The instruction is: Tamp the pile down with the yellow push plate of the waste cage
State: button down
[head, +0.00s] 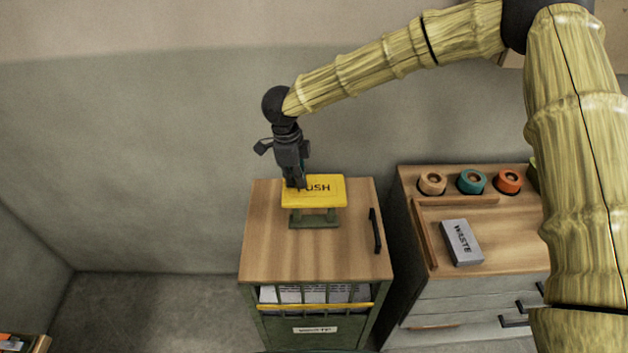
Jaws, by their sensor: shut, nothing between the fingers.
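The yellow push plate (328,193), lettered PUSH, sits on a green frame on the wooden top of the waste cage (275,255). My gripper (294,186) points down over the left part of the plate, its fingers shut and empty. The fingertips are at or just above the plate; I cannot tell if they touch. They hide the first letter. The pile, of white and grey sheets (315,294), shows through the bars at the cage front, above a yellow strip and a WASTE label.
To the right stands a drawer cabinet (460,290) with a grey WASTE box (461,242) and three round pieces, tan, teal (471,181) and orange, on top. A black handle (375,231) rises from the cage top's right side.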

jog(key=shift+a+r, duration=0.1)
jog(key=shift+r, duration=0.8)
